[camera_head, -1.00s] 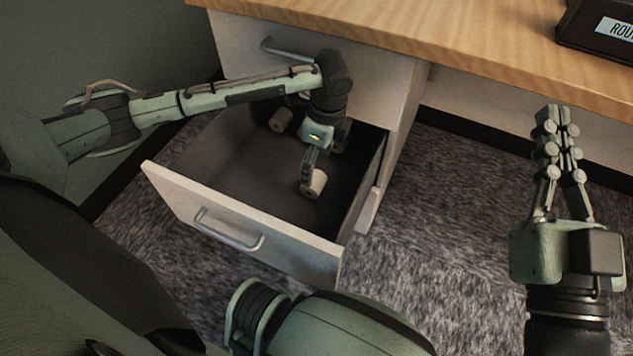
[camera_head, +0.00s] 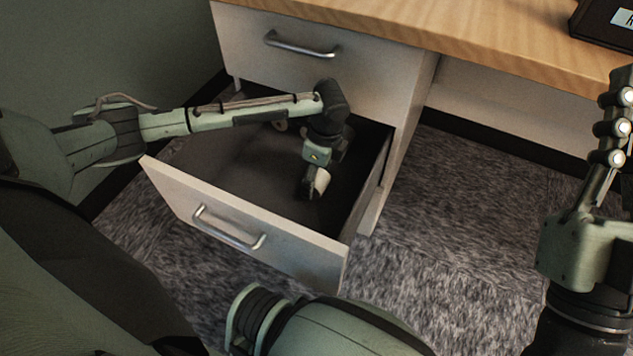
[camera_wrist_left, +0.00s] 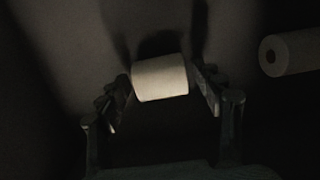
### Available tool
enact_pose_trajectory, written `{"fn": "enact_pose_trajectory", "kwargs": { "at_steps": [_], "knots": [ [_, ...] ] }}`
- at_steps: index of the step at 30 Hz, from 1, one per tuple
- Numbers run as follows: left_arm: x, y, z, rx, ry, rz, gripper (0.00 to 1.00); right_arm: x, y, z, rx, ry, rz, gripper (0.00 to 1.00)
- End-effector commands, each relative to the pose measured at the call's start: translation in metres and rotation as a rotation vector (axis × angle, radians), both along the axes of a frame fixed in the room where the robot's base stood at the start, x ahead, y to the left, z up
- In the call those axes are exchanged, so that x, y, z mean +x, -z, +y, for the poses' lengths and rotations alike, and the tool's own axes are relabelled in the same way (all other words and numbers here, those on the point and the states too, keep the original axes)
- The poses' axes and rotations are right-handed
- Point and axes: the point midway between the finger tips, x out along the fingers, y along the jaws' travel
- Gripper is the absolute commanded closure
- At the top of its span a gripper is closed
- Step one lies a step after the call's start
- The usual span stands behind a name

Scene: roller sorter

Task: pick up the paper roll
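The paper roll (camera_head: 321,181) is a small pale cylinder inside the open drawer (camera_head: 240,217). My left gripper (camera_head: 311,187) reaches down into the drawer at the roll and hides part of it. Whether the roll is clear of the drawer floor is hard to tell. My right gripper (camera_head: 618,110) is at the right edge, partly cut off, its fingers close together and empty.
A second roll (camera_wrist_left: 291,52) lies in the drawer at the right of the wrist view; in the head view it (camera_head: 281,125) is mostly behind my left arm. A closed drawer (camera_head: 345,70) and wooden desktop (camera_head: 480,40) stand above. Carpet (camera_head: 460,210) is clear at right.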

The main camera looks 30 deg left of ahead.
Motion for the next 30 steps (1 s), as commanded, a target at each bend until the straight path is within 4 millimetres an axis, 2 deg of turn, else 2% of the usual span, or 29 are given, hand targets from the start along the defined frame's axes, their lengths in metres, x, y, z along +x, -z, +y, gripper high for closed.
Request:
{"fn": "enact_pose_trajectory", "kwargs": {
  "at_steps": [1,10,20,23,28,30],
  "knots": [
    [0.000,0.000,0.000,0.000,0.000,0.000,0.44,0.000,0.000,0.000,0.000,0.000,0.000,1.00],
    [0.000,0.000,0.000,0.000,-0.001,0.000,0.81,0.000,0.000,0.000,0.000,0.000,0.001,1.00],
    [0.001,-0.005,0.000,0.000,-0.001,-0.002,0.81,0.001,-0.001,0.000,-0.003,0.000,0.009,1.00],
    [0.001,-0.014,0.000,-0.001,-0.002,-0.003,0.81,0.005,0.004,0.003,-0.017,-0.005,0.053,1.00],
    [0.002,-0.045,0.000,-0.002,-0.002,-0.003,0.81,0.014,0.020,0.011,-0.060,-0.017,0.187,1.00],
    [-0.008,-0.053,0.014,0.004,-0.004,0.001,0.81,0.017,0.028,0.014,-0.079,-0.021,0.243,1.00]
  ]
}}
